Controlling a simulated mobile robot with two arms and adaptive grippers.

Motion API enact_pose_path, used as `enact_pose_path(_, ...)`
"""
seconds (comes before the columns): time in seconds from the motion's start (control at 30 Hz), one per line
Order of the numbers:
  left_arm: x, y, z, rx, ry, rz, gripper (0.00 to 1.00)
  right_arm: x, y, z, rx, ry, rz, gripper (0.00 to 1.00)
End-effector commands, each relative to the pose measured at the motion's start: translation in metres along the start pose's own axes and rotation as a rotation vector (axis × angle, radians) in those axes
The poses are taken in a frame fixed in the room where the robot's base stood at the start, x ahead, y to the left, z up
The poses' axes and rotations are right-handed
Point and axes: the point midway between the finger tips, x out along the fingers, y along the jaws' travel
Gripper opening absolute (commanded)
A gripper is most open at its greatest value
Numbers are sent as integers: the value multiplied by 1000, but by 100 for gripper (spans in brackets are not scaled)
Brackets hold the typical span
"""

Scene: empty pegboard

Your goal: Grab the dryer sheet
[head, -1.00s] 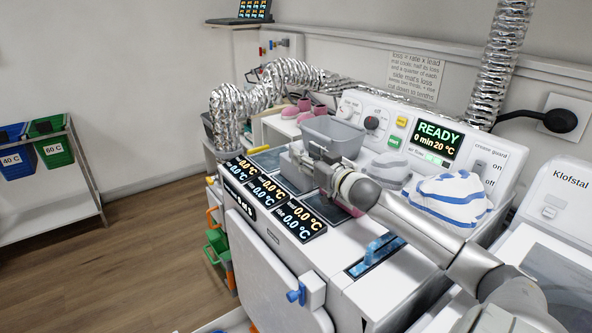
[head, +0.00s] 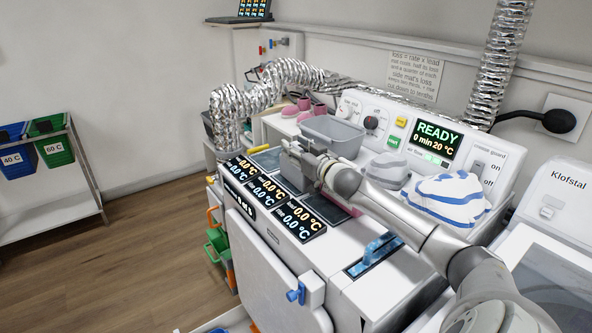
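I cannot make out a dryer sheet for certain in the head view. My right gripper (head: 292,152) is over the top of the white dryer (head: 345,250), just in front of a grey open bin (head: 333,136). Its fingers are small and partly lost against a grey block (head: 290,178) below them, so I cannot tell if they are open or hold anything. I cannot tell whether they touch the block. The inside of the bin shows no clear contents. My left gripper is not in view.
Several temperature displays (head: 266,191) line the dryer top's front edge. A striped blue-and-white cloth bundle (head: 447,198) and a grey-white folded one (head: 388,171) lie right of the bin. A control panel reading READY (head: 437,137) stands behind. A silver duct (head: 228,120) rises at the left.

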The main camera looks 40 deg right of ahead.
Motion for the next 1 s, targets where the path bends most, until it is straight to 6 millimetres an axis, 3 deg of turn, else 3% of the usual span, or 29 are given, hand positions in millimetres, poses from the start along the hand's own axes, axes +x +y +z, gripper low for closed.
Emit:
enact_pose_path(0.03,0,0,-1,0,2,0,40,0,0,0,0,0,0,30)
enact_pose_path(0.23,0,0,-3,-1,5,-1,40,0,0,0,0,0,0,6)
enact_pose_path(0.67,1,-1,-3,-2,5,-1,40,0,0,-4,-1,2,0,6)
enact_pose_path(1.0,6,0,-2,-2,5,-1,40,-9,-6,-42,-1,1,-2,6)
